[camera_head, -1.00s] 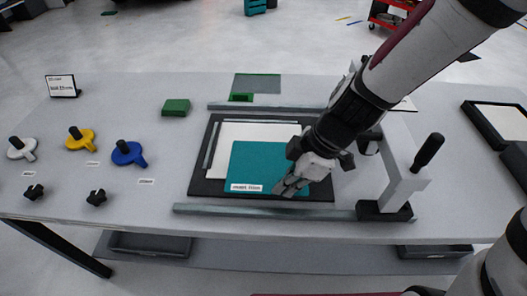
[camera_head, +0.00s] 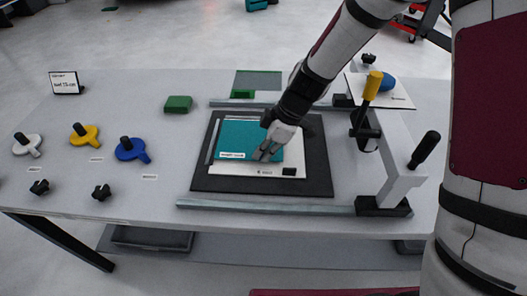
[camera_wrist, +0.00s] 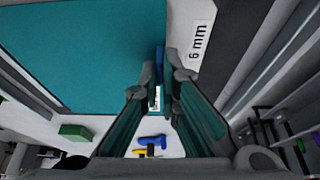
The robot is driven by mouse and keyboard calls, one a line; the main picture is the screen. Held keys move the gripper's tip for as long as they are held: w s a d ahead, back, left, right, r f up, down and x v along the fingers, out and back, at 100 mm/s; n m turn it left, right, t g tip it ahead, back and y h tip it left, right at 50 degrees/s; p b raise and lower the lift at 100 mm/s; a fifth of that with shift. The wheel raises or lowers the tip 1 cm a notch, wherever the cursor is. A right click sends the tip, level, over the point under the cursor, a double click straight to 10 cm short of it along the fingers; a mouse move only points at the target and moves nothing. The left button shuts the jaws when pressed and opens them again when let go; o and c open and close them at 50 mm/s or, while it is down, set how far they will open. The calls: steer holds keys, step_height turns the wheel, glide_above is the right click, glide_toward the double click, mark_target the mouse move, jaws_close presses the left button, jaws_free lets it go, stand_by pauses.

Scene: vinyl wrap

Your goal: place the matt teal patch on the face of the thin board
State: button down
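The flat matt teal patch (camera_head: 237,132), with a white label on its front edge, covers the upper left part of a white board (camera_head: 235,170). The board lies on a black mat (camera_head: 317,160). In the wrist view the patch (camera_wrist: 80,45) fills the upper left, and the board's bare strip (camera_wrist: 196,62) carries a "6 mm" label. My gripper (camera_head: 264,154) is at the patch's front right side, its fingers (camera_wrist: 165,78) nearly together on the patch's edge. I cannot tell whether the whole patch touches the board.
A frame with a yellow handle (camera_head: 373,85) and a black knob (camera_head: 426,148) stands right of the mat. Metal rails (camera_head: 265,207) run in front and behind. White, yellow and blue (camera_head: 130,150) knobs and a green block (camera_head: 178,104) lie left. The table between is clear.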

steer(key=shift+f, duration=0.25)
steer(key=shift+f, duration=0.1)
steer(key=shift+f, duration=0.1)
steer(key=c, duration=1.8)
jaws_free()
steer(key=shift+r, duration=0.3)
steer(key=v, duration=1.2)
